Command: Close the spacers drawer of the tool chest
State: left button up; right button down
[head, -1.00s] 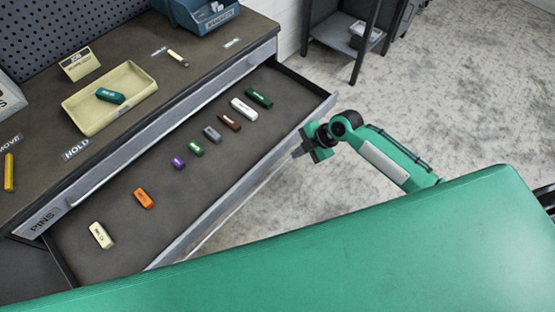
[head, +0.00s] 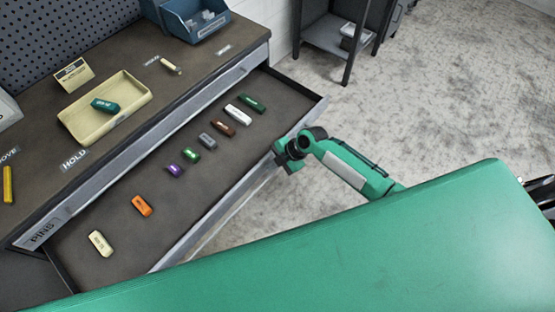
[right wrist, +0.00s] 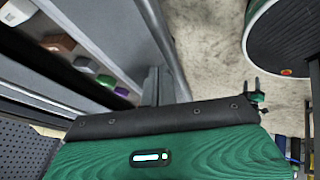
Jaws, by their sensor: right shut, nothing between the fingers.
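The tool chest (head: 120,142) stands at the left, with one drawer (head: 110,235) pulled out below a closed front labelled PINS (head: 42,232). The open drawer's own label is not readable from here. Several small coloured blocks lie in a row in it, among them an orange block (head: 141,205) and a dark green block (head: 252,103). My right gripper (head: 285,156) is shut and empty at the outer side of the drawer front (head: 222,212), right of its middle; I cannot tell whether it touches. The right wrist view shows the fingers (right wrist: 158,88) close against the front. My left gripper is out of view.
On the chest top stand a cream tray (head: 130,112) holding a teal block, a blue bin (head: 190,20) and a small sign (head: 74,74). A dark shelf stand (head: 335,40) is at the back. The concrete floor (head: 440,100) at the right is clear.

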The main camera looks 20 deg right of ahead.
aim_at(226, 138)
jog(key=shift+f, duration=0.1)
dwell(0.3)
